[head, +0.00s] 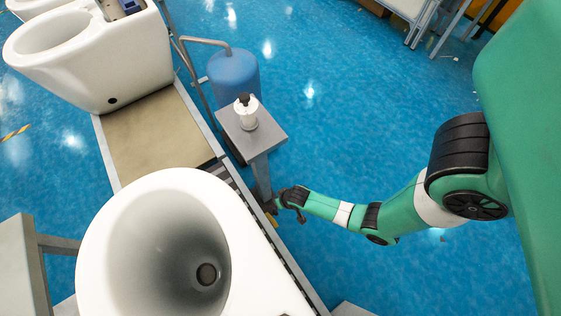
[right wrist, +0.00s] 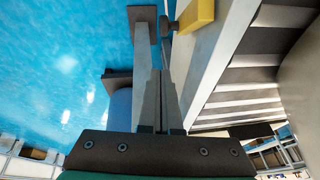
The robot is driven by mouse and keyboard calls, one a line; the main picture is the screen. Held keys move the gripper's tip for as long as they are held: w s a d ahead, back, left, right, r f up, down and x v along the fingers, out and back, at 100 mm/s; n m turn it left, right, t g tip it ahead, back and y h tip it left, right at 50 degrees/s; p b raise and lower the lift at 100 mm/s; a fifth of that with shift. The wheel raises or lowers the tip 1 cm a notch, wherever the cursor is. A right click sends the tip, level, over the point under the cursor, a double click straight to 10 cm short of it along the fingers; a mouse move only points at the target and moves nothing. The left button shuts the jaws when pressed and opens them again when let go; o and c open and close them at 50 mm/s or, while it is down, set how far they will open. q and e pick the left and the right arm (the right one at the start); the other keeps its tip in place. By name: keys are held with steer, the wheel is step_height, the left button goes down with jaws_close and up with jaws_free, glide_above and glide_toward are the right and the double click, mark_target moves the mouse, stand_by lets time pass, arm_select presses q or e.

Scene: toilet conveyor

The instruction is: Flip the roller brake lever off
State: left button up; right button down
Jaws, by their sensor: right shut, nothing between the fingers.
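A yellow part (right wrist: 195,14) with a dark rod and knob beside it, seemingly the roller brake lever (right wrist: 168,25), shows at the top of the right wrist view on the conveyor's side rail. In the head view only a small yellow patch (head: 267,209) shows by the rail. My right gripper (right wrist: 158,74) is shut and empty, its fingers pointing toward the lever, with a visible gap in the picture. In the head view the right gripper (head: 273,205) is low beside the rail, near the post. Which way the lever is set I cannot tell. My left gripper is out of view.
A white toilet bowl (head: 160,205) stands on the conveyor close to the rail. Another toilet (head: 95,60) is farther back. A grey pedestal (head: 262,142) carrying a white knobbed device (head: 246,112) rises beside my right gripper. Blue floor to the right is open.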

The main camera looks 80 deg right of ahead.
arm_select(q)
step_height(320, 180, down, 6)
steer(key=b, duration=0.5)
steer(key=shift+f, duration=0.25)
arm_select(e)
step_height(320, 180, down, 8)
steer(key=w, duration=0.1)
steer(key=shift+a+f, duration=0.2)
steer(key=shift+a, duration=0.2)
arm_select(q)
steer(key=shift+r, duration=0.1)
arm_select(e)
steer(key=shift+s, duration=0.15)
